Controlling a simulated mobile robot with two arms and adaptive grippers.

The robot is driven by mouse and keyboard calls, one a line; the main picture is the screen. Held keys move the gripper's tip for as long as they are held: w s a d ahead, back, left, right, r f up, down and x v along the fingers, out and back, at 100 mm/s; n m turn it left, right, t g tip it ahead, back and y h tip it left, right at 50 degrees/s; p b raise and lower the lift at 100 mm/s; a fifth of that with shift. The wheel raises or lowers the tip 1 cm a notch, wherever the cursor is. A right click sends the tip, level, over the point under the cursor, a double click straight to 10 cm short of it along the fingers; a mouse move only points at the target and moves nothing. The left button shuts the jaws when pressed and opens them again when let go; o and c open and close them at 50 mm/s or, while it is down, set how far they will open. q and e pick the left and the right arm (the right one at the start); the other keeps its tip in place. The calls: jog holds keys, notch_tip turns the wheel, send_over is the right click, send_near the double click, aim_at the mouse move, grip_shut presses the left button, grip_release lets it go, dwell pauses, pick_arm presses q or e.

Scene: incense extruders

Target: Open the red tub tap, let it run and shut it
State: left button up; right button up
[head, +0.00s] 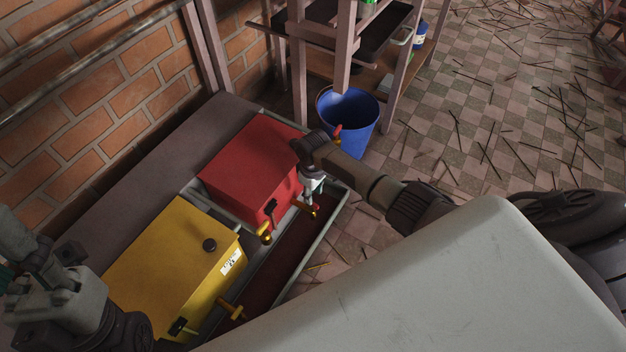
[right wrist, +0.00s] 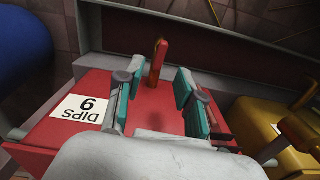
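My right gripper (head: 313,188) is over the tub's front edge by the tap. In the right wrist view its teal-padded fingers (right wrist: 153,95) are apart, with the lever showing in the gap between them; contact is not visible. My left gripper (head: 62,285) is at the lower left, its fingers unclear.
A dark trough with a grey rim (head: 338,207) runs along the fronts. A blue bin (head: 352,112) and a rack (head: 299,75) stand behind. Sticks litter the tiled floor (head: 490,110).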

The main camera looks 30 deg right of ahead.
notch_tip(320, 180, up, 7)
dwell(0.3)
jog(key=shift+a+f, duration=0.1)
dwell(0.4)
